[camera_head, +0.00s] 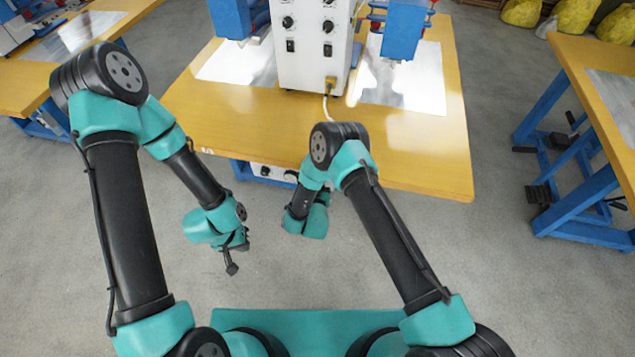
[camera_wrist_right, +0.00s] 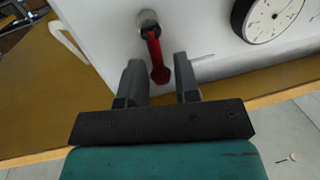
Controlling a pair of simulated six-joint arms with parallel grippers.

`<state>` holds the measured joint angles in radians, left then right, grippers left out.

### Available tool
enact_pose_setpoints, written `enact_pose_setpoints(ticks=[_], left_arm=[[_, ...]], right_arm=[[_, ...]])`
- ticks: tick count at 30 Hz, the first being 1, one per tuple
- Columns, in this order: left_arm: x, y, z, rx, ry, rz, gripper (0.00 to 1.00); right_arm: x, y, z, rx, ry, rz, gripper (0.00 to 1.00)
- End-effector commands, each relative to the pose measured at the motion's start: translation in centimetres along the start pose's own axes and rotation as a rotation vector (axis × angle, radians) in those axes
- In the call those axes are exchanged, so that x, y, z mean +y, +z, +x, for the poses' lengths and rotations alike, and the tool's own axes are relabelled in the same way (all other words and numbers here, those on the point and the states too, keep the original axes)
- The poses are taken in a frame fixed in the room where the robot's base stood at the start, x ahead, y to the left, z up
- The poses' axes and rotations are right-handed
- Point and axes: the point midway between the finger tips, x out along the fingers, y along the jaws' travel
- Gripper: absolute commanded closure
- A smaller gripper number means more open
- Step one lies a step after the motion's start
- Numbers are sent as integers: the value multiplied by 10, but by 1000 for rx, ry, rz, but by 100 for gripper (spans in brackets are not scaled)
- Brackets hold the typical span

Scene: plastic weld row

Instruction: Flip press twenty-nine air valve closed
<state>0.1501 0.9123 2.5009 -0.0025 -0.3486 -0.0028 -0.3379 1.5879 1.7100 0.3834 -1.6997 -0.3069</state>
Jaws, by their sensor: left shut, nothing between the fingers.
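The air valve shows in the right wrist view as a red lever (camera_wrist_right: 156,58) on a round metal fitting (camera_wrist_right: 148,22), on a white panel. The lever runs down in the picture from the fitting, its tip close to the line between my right fingers. My right gripper (camera_wrist_right: 158,66) is open, one finger to each side of the lever's lower end; I cannot tell whether either touches it. In the head view its fingers are hidden behind my right wrist. My left gripper (camera_head: 231,266) is shut and empty, hanging over the floor in front of the table.
A round gauge (camera_wrist_right: 270,14) sits on the panel right of the lever. The yellow table (camera_head: 420,150) carries a white control box (camera_head: 312,45) and blue press parts (camera_head: 402,32). A white panel with knobs (camera_head: 268,172) shows under its front edge. Another table (camera_head: 590,60) stands right.

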Motion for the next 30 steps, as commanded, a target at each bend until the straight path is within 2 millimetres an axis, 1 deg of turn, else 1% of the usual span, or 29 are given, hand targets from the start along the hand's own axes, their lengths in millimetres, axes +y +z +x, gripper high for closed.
enact_pose_setpoints(ticks=[1,3,11,16,20,30], left_arm=[[0,0,0,0,0,0,100],[0,0,0,0,0,0,100],[0,0,0,0,0,0,100],[0,0,0,0,0,0,100],[0,0,0,0,0,0,100],[0,0,0,0,0,0,100]], right_arm=[[0,0,0,0,0,0,66],[0,0,0,0,0,0,61],[0,0,-1,0,0,0,61],[0,1,-12,-2,-1,-1,61],[-1,1,-30,-2,-3,-1,61],[-1,1,-94,-2,-4,-2,61]])
